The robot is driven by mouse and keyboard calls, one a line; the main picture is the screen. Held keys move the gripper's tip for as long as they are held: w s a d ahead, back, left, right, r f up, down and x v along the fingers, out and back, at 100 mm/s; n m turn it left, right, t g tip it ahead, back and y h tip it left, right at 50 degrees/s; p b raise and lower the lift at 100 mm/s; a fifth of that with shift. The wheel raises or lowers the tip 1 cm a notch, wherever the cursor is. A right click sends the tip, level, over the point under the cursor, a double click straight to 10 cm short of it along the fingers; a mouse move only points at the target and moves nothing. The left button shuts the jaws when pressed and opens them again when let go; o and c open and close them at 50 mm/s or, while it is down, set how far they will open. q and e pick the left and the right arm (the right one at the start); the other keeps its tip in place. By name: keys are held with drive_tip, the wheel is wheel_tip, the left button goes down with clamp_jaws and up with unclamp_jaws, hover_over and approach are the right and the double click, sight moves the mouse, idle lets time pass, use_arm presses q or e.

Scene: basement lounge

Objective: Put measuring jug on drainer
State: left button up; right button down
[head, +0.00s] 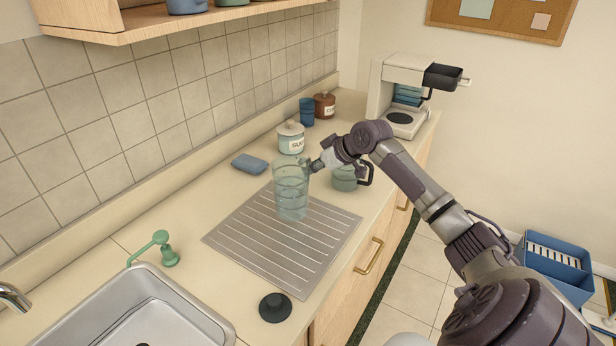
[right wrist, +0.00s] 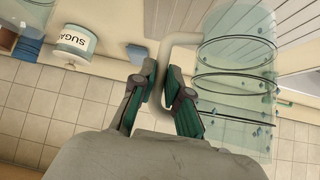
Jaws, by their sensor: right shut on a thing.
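The measuring jug (head: 291,192) is a clear, greenish cylinder with dark ring marks, upright over the far part of the drainer. I cannot tell whether its base touches the metal. The drainer (head: 255,252) is a flat ridged metal plate set in the counter beside the sink. My right gripper (head: 313,164) is at the jug's upper right side. In the right wrist view its fingers (right wrist: 160,88) are around the jug's pale handle (right wrist: 163,58), with the jug body (right wrist: 236,75) to the right. My left gripper is not in view.
A sugar jar (head: 291,138), a blue sponge (head: 249,164), blue cups (head: 306,112) and a green pot (head: 344,178) stand beyond the drainer. A black stopper (head: 275,307) lies at its near edge. The sink (head: 205,322) is at the near left. A coffee machine (head: 402,90) is at the back.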

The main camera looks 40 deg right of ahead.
sight(310, 181)
drive_tip(key=shift+w+a+f, duration=0.35)
drive_tip(key=shift+w, duration=0.25)
wheel_tip(310, 181, down, 4)
drive_tip(key=shift+s+r+p, duration=0.1)
drive_tip(key=shift+p, duration=0.65)
drive_tip(key=shift+f, duration=0.25)
drive_tip(key=c, duration=1.2)
unclamp_jaws()
drive_tip(key=shift+o, duration=0.2)
drive_tip(key=shift+r, duration=0.1)
drive_tip(key=b+v, duration=0.2)
drive_tip(key=v, duration=1)
